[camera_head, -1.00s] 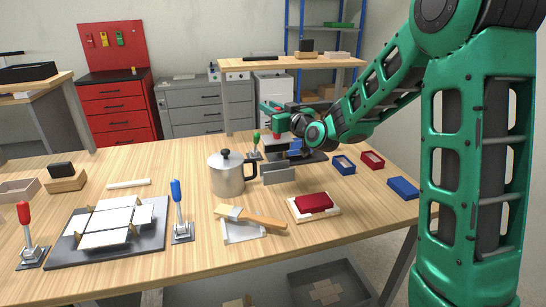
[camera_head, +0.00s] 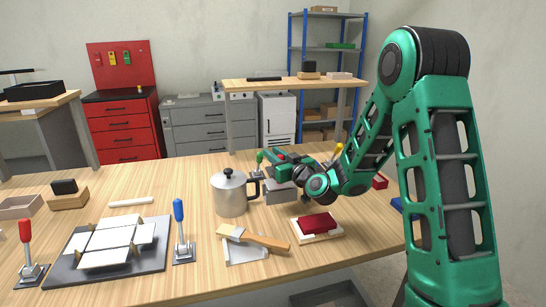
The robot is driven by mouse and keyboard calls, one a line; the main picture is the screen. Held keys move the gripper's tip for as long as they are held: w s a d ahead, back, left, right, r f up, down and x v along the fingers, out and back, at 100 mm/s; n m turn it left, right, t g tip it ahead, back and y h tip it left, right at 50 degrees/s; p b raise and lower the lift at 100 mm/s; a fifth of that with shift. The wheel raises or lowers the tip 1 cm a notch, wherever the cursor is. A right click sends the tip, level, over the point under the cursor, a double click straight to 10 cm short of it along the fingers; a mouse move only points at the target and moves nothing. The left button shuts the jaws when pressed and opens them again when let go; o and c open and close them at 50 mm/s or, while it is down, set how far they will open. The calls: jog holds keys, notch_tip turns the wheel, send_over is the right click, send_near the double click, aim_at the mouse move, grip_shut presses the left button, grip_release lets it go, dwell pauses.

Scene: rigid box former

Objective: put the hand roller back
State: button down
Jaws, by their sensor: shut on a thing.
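My gripper (camera_head: 277,163) is over the back middle of the table, to the right of the metal pot. A grey upright holder (camera_head: 286,191) stands just below and in front of my gripper. I cannot tell whether the held thing touches it.
The lidded metal pot (camera_head: 229,196) stands close on the left. A red block on a pale board (camera_head: 318,225) and a wooden-handled brush (camera_head: 262,240) lie in front. A yellow-handled clamp (camera_head: 339,148) is behind my arm. The front left holds a dark plate (camera_head: 68,269) with white panels.

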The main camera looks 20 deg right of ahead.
jog(key=shift+f, duration=0.3)
jog(key=c, duration=1.6)
grip_release()
jog(key=shift+o, duration=0.2)
